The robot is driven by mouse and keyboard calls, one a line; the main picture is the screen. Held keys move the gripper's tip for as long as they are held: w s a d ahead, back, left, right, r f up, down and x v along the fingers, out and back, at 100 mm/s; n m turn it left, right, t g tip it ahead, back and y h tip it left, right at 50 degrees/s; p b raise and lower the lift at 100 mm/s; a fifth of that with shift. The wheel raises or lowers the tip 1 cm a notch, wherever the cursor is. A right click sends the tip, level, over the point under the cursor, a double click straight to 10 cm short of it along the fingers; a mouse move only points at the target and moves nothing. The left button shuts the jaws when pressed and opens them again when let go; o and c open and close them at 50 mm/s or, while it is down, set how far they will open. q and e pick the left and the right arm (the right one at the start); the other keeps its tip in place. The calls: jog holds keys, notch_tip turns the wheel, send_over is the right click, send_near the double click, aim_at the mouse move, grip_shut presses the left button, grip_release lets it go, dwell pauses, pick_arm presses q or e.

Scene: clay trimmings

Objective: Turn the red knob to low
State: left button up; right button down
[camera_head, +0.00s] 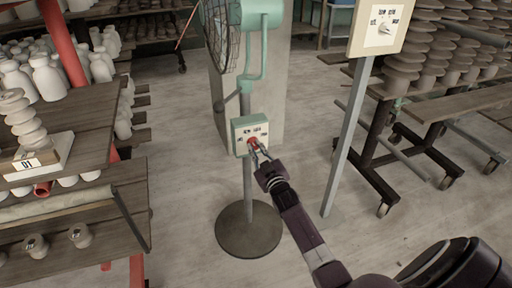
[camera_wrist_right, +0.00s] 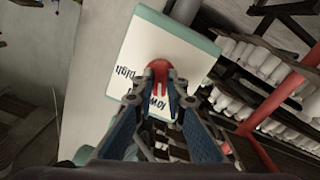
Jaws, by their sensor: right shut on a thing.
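The red knob (camera_head: 252,142) sits on the front of a pale control box with a green edge (camera_head: 237,127), fixed to the post of a standing fan. My right gripper (camera_head: 260,152) reaches up to the box and is shut on the red knob. In the right wrist view the red knob (camera_wrist_right: 159,69) shows between the two fingertips of my right gripper (camera_wrist_right: 160,85). The words "high" and "low" show on the box face (camera_wrist_right: 145,50), upside down in that view. Part of the lettering and the knob's pointer are hidden by the fingers. My left gripper is not in view.
The green fan (camera_head: 262,20) stands on a round dark base (camera_head: 248,229). A second panel with a white knob (camera_head: 384,27) stands on a grey post (camera_head: 348,135) to the right. Shelves with white bottles (camera_head: 47,78) are at left, and wheeled racks of clay pieces (camera_head: 455,50) at right.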

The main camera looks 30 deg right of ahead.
jog(key=shift+f, duration=0.15)
jog(key=c, duration=1.9)
grip_release()
jog(key=shift+c, duration=0.2)
jog(key=v, duration=1.2)
jog(key=shift+a, duration=0.1)
